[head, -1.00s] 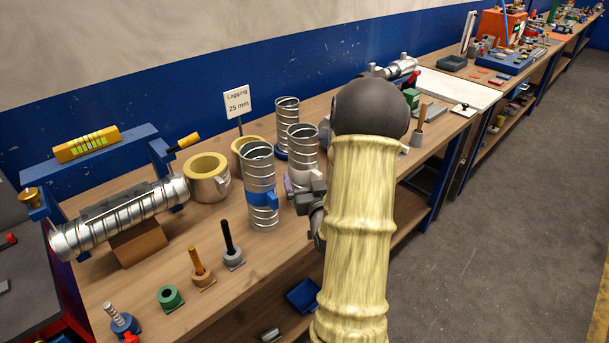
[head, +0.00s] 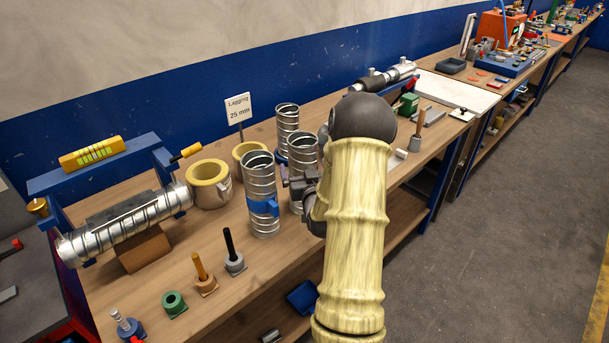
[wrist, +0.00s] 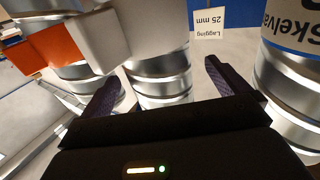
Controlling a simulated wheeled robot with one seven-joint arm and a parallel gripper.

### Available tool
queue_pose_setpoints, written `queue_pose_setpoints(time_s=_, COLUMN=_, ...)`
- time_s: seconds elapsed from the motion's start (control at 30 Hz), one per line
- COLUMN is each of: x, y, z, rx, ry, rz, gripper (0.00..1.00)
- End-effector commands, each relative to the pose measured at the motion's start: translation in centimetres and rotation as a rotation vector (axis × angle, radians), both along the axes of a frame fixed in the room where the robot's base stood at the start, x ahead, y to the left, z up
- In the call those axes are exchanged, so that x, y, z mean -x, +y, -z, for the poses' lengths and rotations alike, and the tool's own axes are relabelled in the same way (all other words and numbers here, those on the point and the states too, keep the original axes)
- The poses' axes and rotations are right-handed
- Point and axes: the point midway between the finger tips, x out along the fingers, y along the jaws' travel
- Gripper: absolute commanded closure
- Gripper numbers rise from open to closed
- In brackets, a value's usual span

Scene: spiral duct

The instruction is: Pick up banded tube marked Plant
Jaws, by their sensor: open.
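Spiral metal tubes stand upright on the workbench. The front one (head: 261,180) has a blue band with a small tab; a second (head: 303,150) stands right of it, partly behind my gripper, and a third (head: 287,119) stands behind. I cannot read "Plant" on any of them. My gripper (head: 290,185) is open, close to the second tube. In the wrist view, which is upside down, a metal tube (wrist: 160,88) shows between the open fingers; I cannot tell its distance. A tube labelled "Skelva…" (wrist: 290,85) is at right, and an orange-banded tube (wrist: 45,52) at left.
A "Lagging 25 mm" sign (head: 239,108) and cream-lined rings (head: 209,183) stand behind left. A long duct (head: 130,222) lies on a support at left. Small pegs, such as the black one (head: 230,245), stand along the front edge. The aisle at right is clear.

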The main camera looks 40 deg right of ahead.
Motion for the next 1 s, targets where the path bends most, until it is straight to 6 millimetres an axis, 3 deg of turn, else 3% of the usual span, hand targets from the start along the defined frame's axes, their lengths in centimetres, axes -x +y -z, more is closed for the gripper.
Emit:
queue_pose_setpoints(time_s=0.3, x=-3.2, y=-1.8, z=-0.1, rx=0.000, ry=-0.001, rz=0.000, gripper=0.00)
queue_pose_setpoints(time_s=0.83, x=-3.3, y=-1.8, z=0.0, rx=0.000, ry=-0.001, rz=0.000, gripper=0.00)
queue_pose_setpoints(time_s=0.87, x=-3.3, y=-1.8, z=0.0, rx=0.000, ry=-0.001, rz=0.000, gripper=0.02)
queue_pose_setpoints(time_s=1.0, x=-3.3, y=-1.8, z=0.0, rx=0.000, ry=-0.001, rz=0.000, gripper=0.29)
